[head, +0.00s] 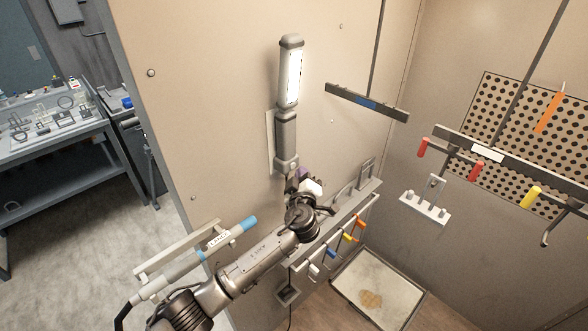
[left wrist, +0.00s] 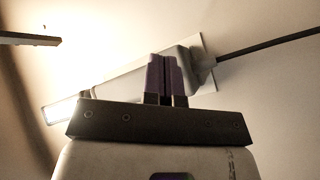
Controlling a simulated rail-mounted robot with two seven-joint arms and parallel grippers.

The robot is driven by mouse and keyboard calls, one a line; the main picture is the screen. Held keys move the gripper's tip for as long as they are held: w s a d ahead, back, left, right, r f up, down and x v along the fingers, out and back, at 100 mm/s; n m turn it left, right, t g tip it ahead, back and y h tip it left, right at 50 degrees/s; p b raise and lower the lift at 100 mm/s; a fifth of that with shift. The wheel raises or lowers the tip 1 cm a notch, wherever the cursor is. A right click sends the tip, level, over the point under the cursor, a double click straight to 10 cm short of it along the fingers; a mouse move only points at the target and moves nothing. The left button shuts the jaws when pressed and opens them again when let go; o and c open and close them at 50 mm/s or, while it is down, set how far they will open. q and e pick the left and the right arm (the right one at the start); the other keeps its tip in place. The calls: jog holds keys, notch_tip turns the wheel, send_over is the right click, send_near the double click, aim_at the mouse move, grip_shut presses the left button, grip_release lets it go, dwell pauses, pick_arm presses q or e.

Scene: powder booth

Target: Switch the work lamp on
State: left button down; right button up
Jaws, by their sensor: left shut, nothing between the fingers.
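The work lamp (head: 286,133) is mounted upright on the booth's beige wall, with a grey handle below and a long light panel (head: 294,75) above. The panel looks bright white. In the left wrist view the lamp (left wrist: 125,82) lies slantwise behind my fingers, its bright panel end at the left. My left gripper (head: 303,175) is at the lamp's lower end, its purple fingers shut and empty. In the left wrist view the fingertips (left wrist: 165,58) overlap the lower handle; I cannot tell whether they touch it. A switch is not clearly visible. My right gripper is not in view.
A wall shelf (head: 372,190) with several coloured hooks is right of my left gripper. A blue-tipped wand (head: 242,228) on a holder is near my forearm. A hanging bar (head: 366,102) is right of the lamp. A tray (head: 376,288) lies on the floor.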

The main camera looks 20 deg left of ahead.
pick_arm(q)
jog(key=shift+d, duration=0.1)
jog(key=s+d+b, duration=0.2)
jog(key=d+b, duration=0.1)
jog(key=d, duration=0.2)
jog(key=shift+s+d+b, duration=0.15)
jog(key=shift+d+b, duration=0.15)
dwell(0.3)
dwell(0.9)
dwell(0.4)
